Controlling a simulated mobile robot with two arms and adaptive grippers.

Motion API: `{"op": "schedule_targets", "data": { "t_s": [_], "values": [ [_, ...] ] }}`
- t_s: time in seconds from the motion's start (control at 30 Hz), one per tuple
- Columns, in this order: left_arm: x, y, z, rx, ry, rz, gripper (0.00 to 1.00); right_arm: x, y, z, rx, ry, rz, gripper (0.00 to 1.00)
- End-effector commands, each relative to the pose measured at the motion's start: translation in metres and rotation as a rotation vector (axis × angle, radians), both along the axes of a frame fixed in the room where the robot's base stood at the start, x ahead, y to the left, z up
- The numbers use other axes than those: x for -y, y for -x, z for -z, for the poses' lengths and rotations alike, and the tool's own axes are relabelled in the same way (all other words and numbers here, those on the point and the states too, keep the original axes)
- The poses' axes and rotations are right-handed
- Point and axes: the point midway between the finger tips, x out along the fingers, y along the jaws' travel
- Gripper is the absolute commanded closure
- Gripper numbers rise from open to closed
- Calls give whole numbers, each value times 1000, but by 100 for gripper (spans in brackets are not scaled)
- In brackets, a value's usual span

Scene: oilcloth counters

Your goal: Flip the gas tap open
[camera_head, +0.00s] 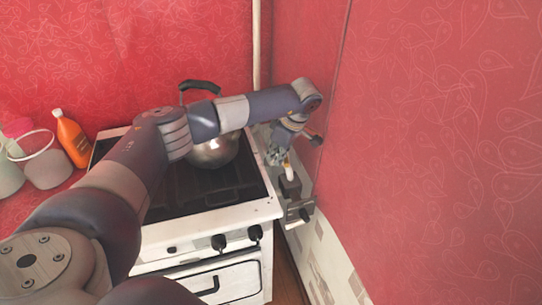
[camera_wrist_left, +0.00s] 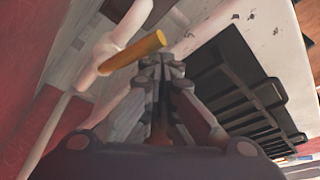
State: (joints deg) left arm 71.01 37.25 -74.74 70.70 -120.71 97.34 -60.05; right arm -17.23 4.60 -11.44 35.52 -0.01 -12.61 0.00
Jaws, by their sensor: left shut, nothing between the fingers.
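The gas tap's yellow handle (camera_wrist_left: 133,53) shows in the left wrist view, sticking out from a white pipe fitting (camera_wrist_left: 126,30). My left gripper (camera_wrist_left: 162,66) is shut and empty, its fingertips close beside the free end of the handle. I cannot tell whether they touch. In the head view my left arm reaches over the stove, and the gripper (camera_head: 277,155) points down into the gap between stove and right wall. A small pale part (camera_head: 289,173) shows just below it; the tap is mostly hidden there. My right gripper is not in view.
The white stove (camera_head: 265,208) with its dark top stands left of the gap and carries a metal kettle (camera_head: 213,152) under my arm. The red wall (camera_head: 420,150) closes off the right. An orange bottle (camera_head: 72,138) and pale containers stand at far left.

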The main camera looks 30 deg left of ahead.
Motion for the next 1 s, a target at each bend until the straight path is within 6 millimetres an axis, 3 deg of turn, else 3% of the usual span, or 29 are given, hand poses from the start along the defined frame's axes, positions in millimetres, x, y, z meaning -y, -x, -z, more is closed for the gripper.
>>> {"op": "schedule_targets", "data": {
  "t_s": [0.4, 1.0],
  "values": [
    [17, -6, 1, 1, 1, 1, 100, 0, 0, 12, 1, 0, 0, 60],
    [21, -8, 0, 2, 4, 4, 100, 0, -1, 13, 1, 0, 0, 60]
  ]
}}
